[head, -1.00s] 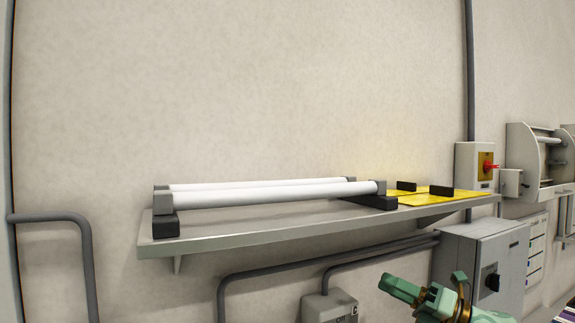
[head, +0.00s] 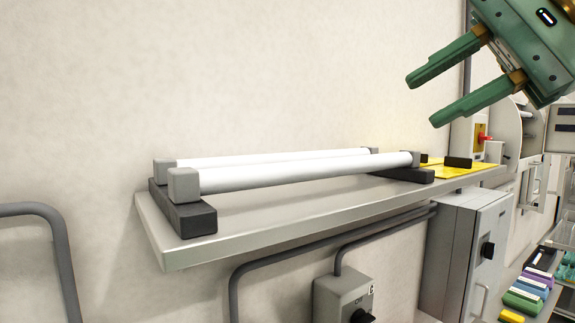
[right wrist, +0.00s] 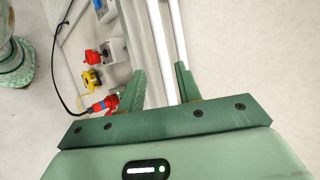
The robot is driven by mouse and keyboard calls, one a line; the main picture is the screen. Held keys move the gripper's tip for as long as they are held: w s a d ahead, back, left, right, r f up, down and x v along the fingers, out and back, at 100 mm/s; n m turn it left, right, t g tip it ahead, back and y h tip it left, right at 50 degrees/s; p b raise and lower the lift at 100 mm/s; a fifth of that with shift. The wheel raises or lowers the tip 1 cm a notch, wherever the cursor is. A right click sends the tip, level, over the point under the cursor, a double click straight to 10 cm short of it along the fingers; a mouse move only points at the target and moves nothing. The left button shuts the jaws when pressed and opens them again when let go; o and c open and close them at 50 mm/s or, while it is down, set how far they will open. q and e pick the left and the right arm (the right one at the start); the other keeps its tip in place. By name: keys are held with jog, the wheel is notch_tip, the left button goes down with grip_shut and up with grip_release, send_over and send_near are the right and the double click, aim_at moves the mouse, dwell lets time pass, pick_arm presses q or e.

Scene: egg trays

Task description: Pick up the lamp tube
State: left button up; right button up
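Two white lamp tubes with grey end caps lie side by side on black holders on a wall shelf. The front lamp tube (head: 300,173) is the nearer one in the head view, and the rear lamp tube (head: 270,158) lies just behind it. My right gripper (head: 422,102) is open and empty, above and to the right of the tubes' right ends. In the right wrist view the tubes (right wrist: 162,50) run lengthwise between the open fingers (right wrist: 162,86), some way beyond them. My left gripper is not in view.
The grey shelf (head: 260,232) has a yellow mat (head: 450,172) with a black holder (head: 458,162) at its right end. A grey cabinet (head: 465,245) and a switch box (head: 342,295) are below. The wall above the tubes is clear.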

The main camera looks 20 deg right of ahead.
send_near(320, 166)
jog(key=x, duration=0.4)
jog(key=shift+a, duration=0.45)
jog(key=x, duration=0.4)
jog(key=shift+w+d+f, duration=0.2)
jog(key=shift+w+f, duration=0.1)
jog(key=shift+w, duration=0.05)
jog(key=shift+w+a+f, duration=0.1)
jog(key=shift+w+a, duration=0.05)
jog(key=shift+a, duration=0.1)
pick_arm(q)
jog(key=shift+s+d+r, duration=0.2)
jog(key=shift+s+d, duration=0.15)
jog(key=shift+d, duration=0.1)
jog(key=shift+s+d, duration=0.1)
pick_arm(e)
jog(key=shift+d, duration=0.15)
jog(key=c, duration=0.5)
